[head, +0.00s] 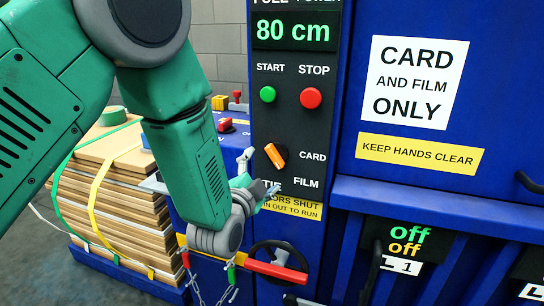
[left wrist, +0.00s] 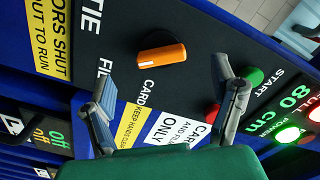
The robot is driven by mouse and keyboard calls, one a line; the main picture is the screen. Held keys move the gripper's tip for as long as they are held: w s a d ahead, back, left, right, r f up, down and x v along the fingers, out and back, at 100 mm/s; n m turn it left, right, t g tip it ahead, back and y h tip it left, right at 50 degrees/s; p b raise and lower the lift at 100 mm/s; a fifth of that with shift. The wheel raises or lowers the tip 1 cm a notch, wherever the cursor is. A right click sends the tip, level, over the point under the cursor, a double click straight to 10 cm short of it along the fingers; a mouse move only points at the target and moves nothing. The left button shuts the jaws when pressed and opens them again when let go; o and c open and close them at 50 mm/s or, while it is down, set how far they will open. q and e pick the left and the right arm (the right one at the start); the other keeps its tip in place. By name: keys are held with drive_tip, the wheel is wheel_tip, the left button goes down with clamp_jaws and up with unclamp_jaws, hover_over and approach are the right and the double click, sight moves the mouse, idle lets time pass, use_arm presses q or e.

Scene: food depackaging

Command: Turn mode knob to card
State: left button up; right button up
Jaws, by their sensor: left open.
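The orange mode knob (head: 276,156) is on the black control panel (head: 290,122), with the labels CARD and FILM to its right and TIE partly hidden below. In the head view the knob slants from upper left to lower right; I cannot tell which label it points at. My left gripper (head: 259,172) is open and empty at the panel, just below and left of the knob. In the left wrist view the knob (left wrist: 161,54) shows beyond the gap between my spread left fingertips (left wrist: 163,70), not held. My right gripper is not in view.
Green START (head: 267,94) and red STOP (head: 311,98) buttons sit above the knob, under an 80 cm display (head: 293,31). A red-ended handle (head: 275,271) and a dark handwheel (head: 282,258) are below. Strapped cardboard (head: 105,205) stands left.

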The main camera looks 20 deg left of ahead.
sight(275, 160)
use_arm(q)
drive_tip(key=w, duration=0.2)
drive_tip(key=w+d, duration=0.1)
drive_tip(key=w, duration=0.3)
drive_tip(key=shift+w+d+r, duration=0.15)
drive_tip(key=shift+d, duration=0.15)
drive_tip(key=shift+w+a, duration=0.2)
drive_tip(key=shift+w, duration=0.4)
drive_tip(key=shift+w+a, duration=0.1)
drive_tip(key=shift+a, duration=0.25)
drive_tip(key=shift+d, duration=0.25)
drive_tip(key=c, duration=1.2)
